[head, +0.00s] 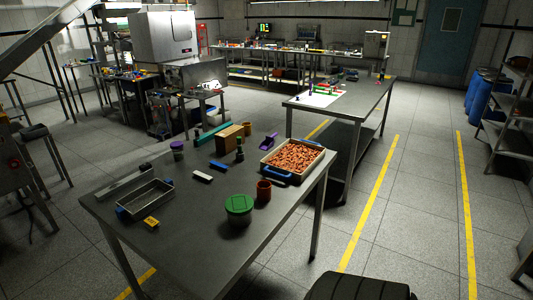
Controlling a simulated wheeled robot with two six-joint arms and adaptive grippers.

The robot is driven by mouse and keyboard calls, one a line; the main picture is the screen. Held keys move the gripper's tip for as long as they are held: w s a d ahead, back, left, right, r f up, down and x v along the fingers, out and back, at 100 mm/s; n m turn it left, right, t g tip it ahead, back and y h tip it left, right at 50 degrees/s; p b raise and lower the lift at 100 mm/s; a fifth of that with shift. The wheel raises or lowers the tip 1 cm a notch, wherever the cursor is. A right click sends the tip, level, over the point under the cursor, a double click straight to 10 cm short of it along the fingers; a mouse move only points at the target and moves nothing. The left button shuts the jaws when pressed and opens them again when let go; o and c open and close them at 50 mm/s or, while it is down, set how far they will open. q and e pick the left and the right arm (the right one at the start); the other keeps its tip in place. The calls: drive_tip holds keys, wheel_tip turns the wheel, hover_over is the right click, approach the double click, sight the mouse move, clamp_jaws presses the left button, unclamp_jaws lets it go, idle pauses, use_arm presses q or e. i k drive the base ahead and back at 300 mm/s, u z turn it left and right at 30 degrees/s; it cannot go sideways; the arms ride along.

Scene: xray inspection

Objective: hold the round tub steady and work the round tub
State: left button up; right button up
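A round tub (239,216) with a green lid (239,203) stands upright on the near grey metal table, close to its front edge. The lid appears seated on top. Neither of my grippers is in the head view, and nothing is touching either tub.
The near table (200,240) also holds a reddish-brown cup (264,190) beside the green-lidded tub, a tray (321,151) of orange-brown pieces, an empty metal tray (147,198), a yellow block (151,223) and a cardboard-brown box (229,138). The table's front strip is clear.

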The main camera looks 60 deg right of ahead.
sight(239, 222)
drive_tip(key=u, duration=0.05)
drive_tip(key=k, duration=0.15)
drive_tip(key=z, duration=1.15)
